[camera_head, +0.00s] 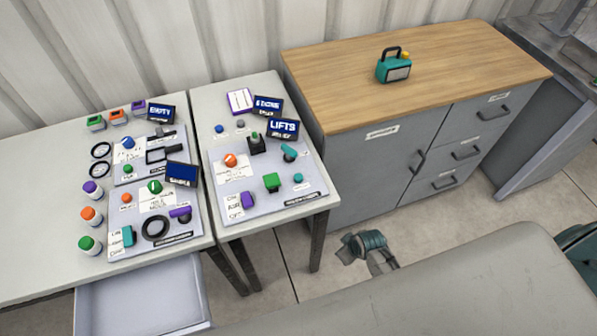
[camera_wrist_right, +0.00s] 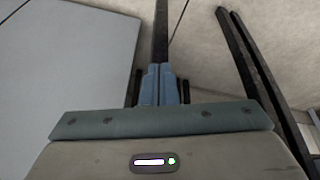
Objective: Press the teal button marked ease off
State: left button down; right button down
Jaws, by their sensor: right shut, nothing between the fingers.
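A small round teal button (camera_head: 298,178) sits on the right-hand panel (camera_head: 290,200) on the narrow table; its label is too small to read. My right gripper (camera_head: 350,248) is low in front of the grey cabinet, right of the narrow table and well apart from the button. In the right wrist view its blue fingers (camera_wrist_right: 160,85) are together and empty. My left gripper is not in view.
A second panel (camera_head: 190,233) with knobs and buttons lies on the left table, above an open drawer (camera_head: 140,295). Small blue screens, such as one reading LIFTS (camera_head: 283,127), stand behind. A wood-topped cabinet (camera_head: 450,60) holds a teal device (camera_head: 394,67). Dark table legs (camera_head: 318,240) stand left of my gripper.

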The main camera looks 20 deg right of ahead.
jog(key=w+a+r+n+p, duration=0.15)
jog(key=w+r, duration=0.25)
jog(key=r, duration=0.8)
notch_tip(320, 180, up, 21)
jog(key=n+t+y, duration=0.3)
jog(key=n+y, duration=0.2)
jog(key=n, duration=0.7)
send_over(302, 178)
jog(key=shift+r+m+p, duration=0.2)
jog(key=shift+m+p, duration=0.05)
jog(key=shift+p, duration=0.2)
notch_tip(302, 178, down, 7)
jog(key=b, duration=0.6)
jog(key=shift+f, duration=0.1)
jog(key=shift+f+b, duration=0.65)
jog(key=shift+f, duration=0.2)
jog(key=shift+f, duration=0.15)
